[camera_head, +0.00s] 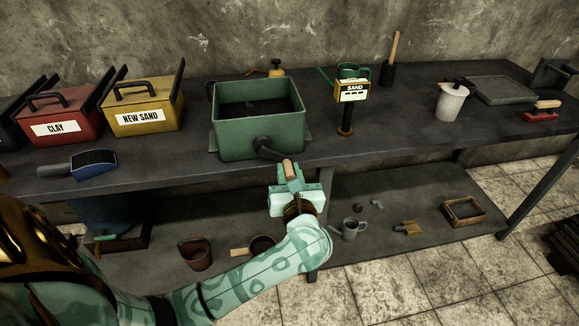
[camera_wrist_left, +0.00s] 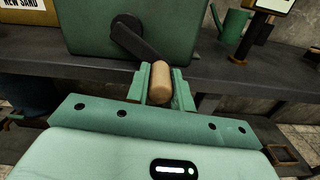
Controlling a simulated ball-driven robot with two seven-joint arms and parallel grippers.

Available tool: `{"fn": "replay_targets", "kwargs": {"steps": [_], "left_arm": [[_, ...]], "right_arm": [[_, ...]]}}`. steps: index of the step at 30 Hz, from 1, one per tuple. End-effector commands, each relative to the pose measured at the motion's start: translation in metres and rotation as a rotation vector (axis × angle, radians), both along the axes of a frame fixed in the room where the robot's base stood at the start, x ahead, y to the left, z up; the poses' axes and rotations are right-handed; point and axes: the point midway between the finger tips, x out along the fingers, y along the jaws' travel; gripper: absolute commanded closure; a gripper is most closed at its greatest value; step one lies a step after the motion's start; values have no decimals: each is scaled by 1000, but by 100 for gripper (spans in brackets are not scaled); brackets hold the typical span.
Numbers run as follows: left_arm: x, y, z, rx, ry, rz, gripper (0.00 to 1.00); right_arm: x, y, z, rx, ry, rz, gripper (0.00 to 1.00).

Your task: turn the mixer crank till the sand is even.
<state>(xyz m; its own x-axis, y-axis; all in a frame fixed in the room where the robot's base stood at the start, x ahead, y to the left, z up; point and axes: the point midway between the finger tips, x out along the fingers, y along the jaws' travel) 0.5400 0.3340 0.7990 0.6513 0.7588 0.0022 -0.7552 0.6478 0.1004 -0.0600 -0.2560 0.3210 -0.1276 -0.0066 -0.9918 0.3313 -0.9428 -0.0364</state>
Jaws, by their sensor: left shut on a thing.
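The green mixer (camera_head: 238,135) stands at the middle of the bench, with dark sand (camera_head: 258,107) inside. How even the sand is, I cannot tell. Its dark crank arm (camera_head: 268,149) slants down to the right from the front face to a wooden handle (camera_head: 288,168). My left gripper (camera_head: 291,174) is shut on that handle, in front of the bench edge. In the left wrist view the wooden handle (camera_wrist_left: 160,82) sits between the two green fingers, and the crank arm (camera_wrist_left: 134,40) runs up left to the mixer wall. My right gripper is not in view.
A yellow NEW SAND box (camera_head: 143,107) and red CLAY box (camera_head: 58,117) stand left of the mixer. A blue scoop (camera_head: 93,160) lies near the bench edge. A SAND sign (camera_head: 351,92) stands right of the mixer. The lower shelf (camera_head: 350,262) holds several small items.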

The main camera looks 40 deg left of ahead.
Motion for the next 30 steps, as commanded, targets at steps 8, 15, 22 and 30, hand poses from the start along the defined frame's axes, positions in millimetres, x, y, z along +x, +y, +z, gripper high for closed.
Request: {"fn": "replay_targets", "kwargs": {"steps": [8,15,22,30], "left_arm": [[-10,7,-11,193,231,-2,100],[-9,7,-14,194,233,-2,100],[-9,7,-13,194,232,-1,55],[-17,-2,-12,191,230,-2,55]], "right_arm": [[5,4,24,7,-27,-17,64],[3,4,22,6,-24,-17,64],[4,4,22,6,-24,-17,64],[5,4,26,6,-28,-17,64]]}}
